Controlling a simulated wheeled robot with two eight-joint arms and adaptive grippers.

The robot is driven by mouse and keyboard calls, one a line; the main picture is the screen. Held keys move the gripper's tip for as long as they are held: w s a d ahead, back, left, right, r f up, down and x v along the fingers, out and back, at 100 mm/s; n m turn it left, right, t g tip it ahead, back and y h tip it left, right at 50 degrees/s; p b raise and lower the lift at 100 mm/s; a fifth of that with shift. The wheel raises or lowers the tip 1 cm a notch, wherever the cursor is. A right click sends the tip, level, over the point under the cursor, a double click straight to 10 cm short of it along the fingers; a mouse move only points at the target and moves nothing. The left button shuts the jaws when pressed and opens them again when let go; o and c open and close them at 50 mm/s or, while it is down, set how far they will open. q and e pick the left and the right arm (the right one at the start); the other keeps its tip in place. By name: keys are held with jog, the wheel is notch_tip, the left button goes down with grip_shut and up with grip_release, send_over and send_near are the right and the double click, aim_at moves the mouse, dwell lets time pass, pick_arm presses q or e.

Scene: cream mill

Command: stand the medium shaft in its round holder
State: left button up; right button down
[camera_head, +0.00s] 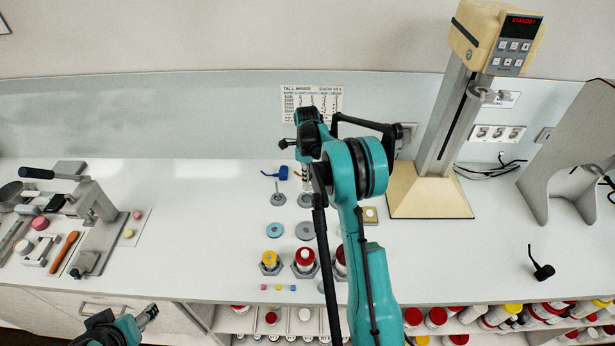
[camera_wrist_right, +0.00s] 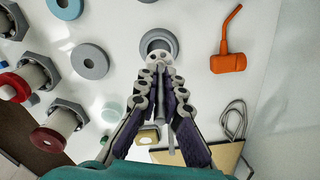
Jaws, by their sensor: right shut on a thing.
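My right gripper (camera_wrist_right: 160,85) is shut on the medium shaft, a slim grey rod (camera_wrist_right: 159,108) with a pale, holed disc at its end. The disc is over the near part of a round grey holder (camera_wrist_right: 174,42) in the right wrist view. I cannot tell whether it touches. In the head view the right gripper (camera_head: 305,158) is above this holder (camera_head: 305,200), with the shaft (camera_head: 307,178) roughly upright below it. My left gripper (camera_head: 148,314) is at the lower left, away from the shaft; its jaws are too small to judge.
Another round holder (camera_head: 278,199) has a short shaft standing in it. A blue tool (camera_head: 280,173) and an orange tool (camera_wrist_right: 228,62) lie close by. A blue ring (camera_head: 275,230), a grey ring (camera_head: 304,231) and capped jars (camera_head: 305,257) stand nearer. A tall mixer (camera_head: 430,200) is at right.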

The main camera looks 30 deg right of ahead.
aim_at(307, 188)
jog(key=shift+a+f, duration=0.15)
jog(key=shift+f, duration=0.3)
notch_tip(307, 188, down, 2)
jog(key=shift+f+b, duration=0.15)
jog(key=shift+b, duration=0.6)
jog(key=shift+f, duration=0.6)
jog(key=shift+f+b, duration=1.15)
jog(key=c, duration=1)
grip_release()
jog(key=shift+r, duration=0.15)
